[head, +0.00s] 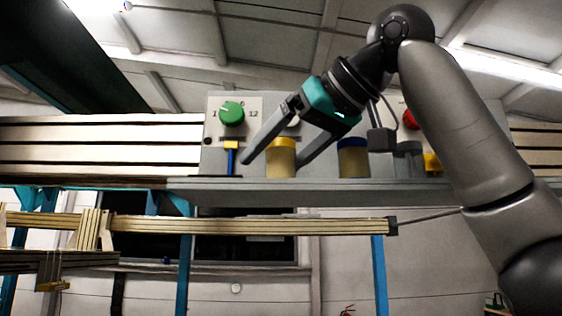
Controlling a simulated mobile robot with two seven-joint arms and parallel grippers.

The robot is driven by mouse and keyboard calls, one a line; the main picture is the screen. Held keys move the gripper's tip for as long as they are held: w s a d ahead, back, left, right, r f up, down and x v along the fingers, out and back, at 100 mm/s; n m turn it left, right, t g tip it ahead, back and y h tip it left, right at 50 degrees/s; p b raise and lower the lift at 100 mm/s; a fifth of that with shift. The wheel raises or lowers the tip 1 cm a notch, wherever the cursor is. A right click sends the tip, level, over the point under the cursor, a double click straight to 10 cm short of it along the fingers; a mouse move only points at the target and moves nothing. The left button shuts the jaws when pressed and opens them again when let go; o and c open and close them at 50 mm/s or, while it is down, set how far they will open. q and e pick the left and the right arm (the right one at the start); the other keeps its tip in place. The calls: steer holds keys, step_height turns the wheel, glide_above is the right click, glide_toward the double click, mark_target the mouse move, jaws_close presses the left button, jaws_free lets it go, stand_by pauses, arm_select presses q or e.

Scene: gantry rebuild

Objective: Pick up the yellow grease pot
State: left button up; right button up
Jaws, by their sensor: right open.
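The pot is on the shelf, not lifted. My left gripper is not in view.
A panel with a green knob (231,114) stands behind. A yellow-and-blue tool (231,158) is left of the pot.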

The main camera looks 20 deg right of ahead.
steer(key=x, duration=0.2)
steer(key=shift+w+a, duration=0.1)
steer(key=shift+w, duration=0.2)
steer(key=shift+s, duration=0.1)
jaws_close()
stand_by(0.4)
